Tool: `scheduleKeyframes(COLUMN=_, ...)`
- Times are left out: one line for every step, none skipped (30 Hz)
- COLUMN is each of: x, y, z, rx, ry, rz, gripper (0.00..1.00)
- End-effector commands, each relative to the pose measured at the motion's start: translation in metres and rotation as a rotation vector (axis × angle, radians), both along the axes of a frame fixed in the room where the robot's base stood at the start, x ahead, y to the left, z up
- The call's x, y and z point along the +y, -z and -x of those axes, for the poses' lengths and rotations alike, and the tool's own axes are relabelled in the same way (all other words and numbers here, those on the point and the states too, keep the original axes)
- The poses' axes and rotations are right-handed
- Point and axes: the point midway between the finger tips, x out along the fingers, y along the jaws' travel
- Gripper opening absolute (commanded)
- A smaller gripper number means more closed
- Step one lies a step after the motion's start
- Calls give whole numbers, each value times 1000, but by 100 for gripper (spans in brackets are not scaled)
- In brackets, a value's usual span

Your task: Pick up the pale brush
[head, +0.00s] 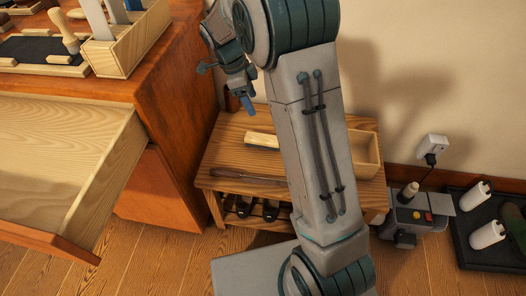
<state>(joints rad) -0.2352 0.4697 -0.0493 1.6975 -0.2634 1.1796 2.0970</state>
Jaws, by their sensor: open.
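A pale wooden block with a thin darker edge (262,140), which looks like the pale brush, lies on the low wooden bench (225,152). Its right end is hidden behind my arm. My gripper (243,104) hangs above the bench's back left part, up and to the left of the block in the picture. It is open, and I see nothing in it. Its far finger is partly hidden, and the exact height above the bench is hard to tell.
A long dark brown tool (247,175) lies along the bench's front. Dark shoes (255,209) sit on the shelf below. A pale open box (364,153) stands at the bench's right. The dresser's open drawer (60,160) juts out at left. A grey device (418,216) stands on the floor.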

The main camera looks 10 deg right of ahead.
Motion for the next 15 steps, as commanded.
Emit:
scheduleKeyframes(x=3, y=28, z=-8, rx=-6, ry=52, rz=23, gripper=65)
scheduleKeyframes(x=4, y=35, z=-11, rx=-12, ry=81, rz=35, gripper=65)
scheduleKeyframes(x=6, y=44, z=-15, rx=-17, ry=116, rz=50, gripper=65)
scheduleKeyframes(x=7, y=49, z=-17, rx=-23, ry=139, rz=60, gripper=65)
scheduleKeyframes(x=8, y=53, z=-19, rx=-26, ry=158, rz=68, gripper=65)
scheduleKeyframes(x=9, y=58, z=-21, rx=-31, ry=179, rz=77, gripper=65)
scheduleKeyframes(x=9, y=60, z=-22, rx=-34, ry=192, rz=82, gripper=65)
scheduleKeyframes(x=9, y=63, z=-23, rx=-37, ry=202, rz=85, gripper=65)
scheduleKeyframes(x=9, y=67, z=-23, rx=-38, ry=212, rz=90, gripper=65)
scheduleKeyframes(x=8, y=70, z=-23, rx=-39, ry=217, rz=92, gripper=65)
scheduleKeyframes(x=7, y=74, z=-23, rx=-39, ry=220, rz=93, gripper=65)
scheduleKeyframes(x=4, y=80, z=-22, rx=-39, ry=221, rz=94, gripper=65)
scheduleKeyframes(x=2, y=85, z=-21, rx=-38, ry=221, rz=94, gripper=65)
scheduleKeyframes(x=0, y=91, z=-20, rx=-37, ry=221, rz=94, gripper=65)
scheduleKeyframes(x=-3, y=99, z=-18, rx=-38, ry=220, rz=94, gripper=65)
